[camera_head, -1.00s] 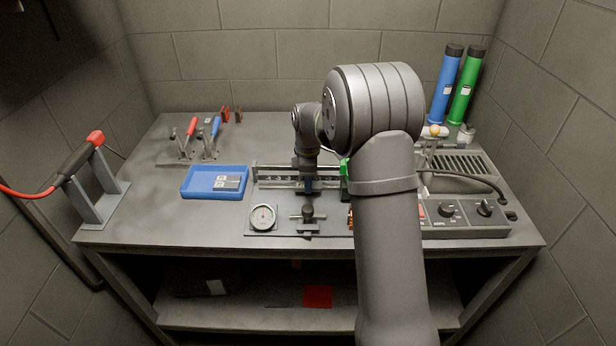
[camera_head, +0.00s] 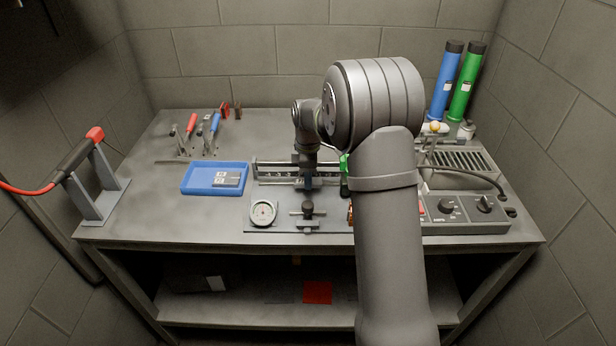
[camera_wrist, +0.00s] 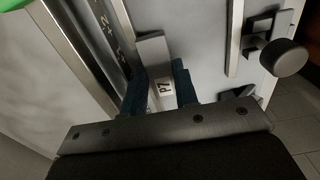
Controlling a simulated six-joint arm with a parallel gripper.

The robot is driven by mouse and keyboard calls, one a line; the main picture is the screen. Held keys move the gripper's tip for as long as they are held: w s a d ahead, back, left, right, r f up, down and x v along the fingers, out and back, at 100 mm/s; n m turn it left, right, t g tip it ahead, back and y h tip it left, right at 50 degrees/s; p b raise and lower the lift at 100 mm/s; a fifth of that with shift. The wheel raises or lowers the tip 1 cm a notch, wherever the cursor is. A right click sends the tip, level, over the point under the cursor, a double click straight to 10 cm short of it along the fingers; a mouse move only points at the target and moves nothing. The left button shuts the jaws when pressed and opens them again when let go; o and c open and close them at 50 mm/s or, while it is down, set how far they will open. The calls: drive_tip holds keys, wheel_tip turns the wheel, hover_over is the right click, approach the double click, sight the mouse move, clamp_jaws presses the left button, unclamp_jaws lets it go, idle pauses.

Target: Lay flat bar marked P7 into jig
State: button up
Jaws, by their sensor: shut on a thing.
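My gripper (camera_wrist: 160,88) is shut on the flat bar marked P7 (camera_wrist: 153,50). In the head view my gripper (camera_head: 307,183) is over the long metal rail fixture (camera_head: 270,171), and the bar cannot be made out there. A base plate with a knobbed clamp (camera_head: 308,212) lies in front; its dark knob (camera_wrist: 284,58) and a straight rail (camera_wrist: 235,40) show right of the bar in the wrist view. I cannot tell which fixture is the jig.
A blue tray (camera_head: 186,184) with labelled flat pieces is to the left. A round dial gauge (camera_head: 263,212) sits beside the clamp. A control box (camera_head: 470,226) and cable are at the right. Red and blue handled clamps (camera_head: 200,135) stand at the back left.

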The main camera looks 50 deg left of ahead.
drive_tip(key=shift+f, duration=0.75)
idle(0.4)
drive_tip(key=shift+f, duration=0.3)
drive_tip(key=o, duration=0.8)
drive_tip(key=shift+r, duration=0.1)
drive_tip(key=shift+r, duration=1.3)
